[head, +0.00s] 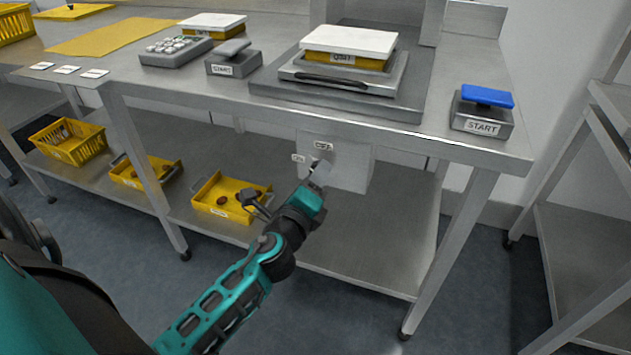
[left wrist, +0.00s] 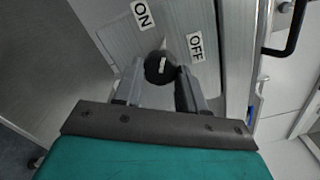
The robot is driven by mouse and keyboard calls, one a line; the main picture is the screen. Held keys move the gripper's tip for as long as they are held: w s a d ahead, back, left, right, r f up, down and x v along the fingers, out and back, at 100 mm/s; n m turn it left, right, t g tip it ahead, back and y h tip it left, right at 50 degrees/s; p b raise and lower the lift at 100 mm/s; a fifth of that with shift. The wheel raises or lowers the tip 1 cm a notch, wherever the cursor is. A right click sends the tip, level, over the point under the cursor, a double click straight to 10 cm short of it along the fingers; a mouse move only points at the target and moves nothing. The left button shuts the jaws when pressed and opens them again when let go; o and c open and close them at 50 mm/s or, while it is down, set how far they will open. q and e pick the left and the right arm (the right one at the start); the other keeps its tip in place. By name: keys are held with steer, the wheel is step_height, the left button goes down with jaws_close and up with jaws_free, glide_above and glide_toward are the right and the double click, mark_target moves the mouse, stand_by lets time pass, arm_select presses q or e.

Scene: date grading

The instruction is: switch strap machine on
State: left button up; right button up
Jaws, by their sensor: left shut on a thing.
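A grey switch box (head: 350,165) hangs under the front edge of the steel table. Its ON label (left wrist: 142,14) and OFF label (left wrist: 196,47) show in the left wrist view, with a round black knob (left wrist: 160,67) beside them. My left gripper (head: 318,172) is at the box, its fingers (left wrist: 158,86) on either side of the knob and shut on it. A pale pointed mark stands at the knob's edge, between the two labels. In the head view the gripper hides the knob. My right gripper is in neither view.
Above the box, a yellow tray with a white lid (head: 349,40) sits on a grey machine plate (head: 265,84). A blue-topped START button (head: 487,96) stands at the right, a grey one (head: 232,50) further left. Yellow crates (head: 205,190) stand on the lower shelf.

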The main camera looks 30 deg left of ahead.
arm_select(q)
steer(key=shift+n, duration=3)
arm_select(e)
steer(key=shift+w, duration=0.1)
arm_select(q)
steer(key=o, duration=1.1)
steer(key=shift+c, duration=0.2)
